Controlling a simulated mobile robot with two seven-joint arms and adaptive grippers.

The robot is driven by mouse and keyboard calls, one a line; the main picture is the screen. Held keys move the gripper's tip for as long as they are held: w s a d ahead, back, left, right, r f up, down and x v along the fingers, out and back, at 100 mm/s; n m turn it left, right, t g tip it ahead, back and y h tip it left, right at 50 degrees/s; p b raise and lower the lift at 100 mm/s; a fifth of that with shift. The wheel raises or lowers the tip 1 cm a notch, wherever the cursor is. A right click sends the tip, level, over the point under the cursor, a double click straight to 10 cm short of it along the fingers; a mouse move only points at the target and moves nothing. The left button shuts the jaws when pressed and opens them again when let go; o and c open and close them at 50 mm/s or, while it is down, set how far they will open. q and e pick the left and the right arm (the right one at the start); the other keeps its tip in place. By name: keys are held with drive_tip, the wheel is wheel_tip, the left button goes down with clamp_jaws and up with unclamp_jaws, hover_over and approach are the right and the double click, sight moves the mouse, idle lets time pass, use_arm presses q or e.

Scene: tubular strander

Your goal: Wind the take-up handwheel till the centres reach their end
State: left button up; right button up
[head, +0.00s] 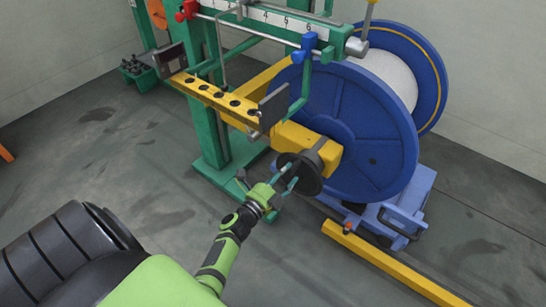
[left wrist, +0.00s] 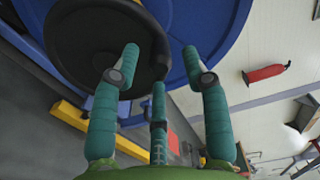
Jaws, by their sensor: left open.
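The take-up handwheel (head: 311,176) is a dark disc on the end of the yellow take-up arm (head: 290,136), low in front of the big blue reel (head: 350,125). My left gripper (head: 287,178) is at the near face of the handwheel, its teal fingers spread open. In the left wrist view the black handwheel (left wrist: 80,35) fills the upper left, and my three open fingers (left wrist: 160,66) point at its right edge. I cannot tell whether any finger touches it. The centres are hidden by the reel and arm. My right gripper is not seen.
A green frame with a number scale (head: 285,20) stands above, carrying a blue clamp (head: 306,46) and a red clamp (head: 187,10). A yellow rail (head: 385,262) and blue carriage (head: 405,205) lie low on the right. Floor at left is mostly clear.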

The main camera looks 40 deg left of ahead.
use_arm(q)
drive_tip(key=s, duration=0.7)
drive_tip(key=shift+s+a, duration=0.15)
drive_tip(key=shift+s, duration=0.1)
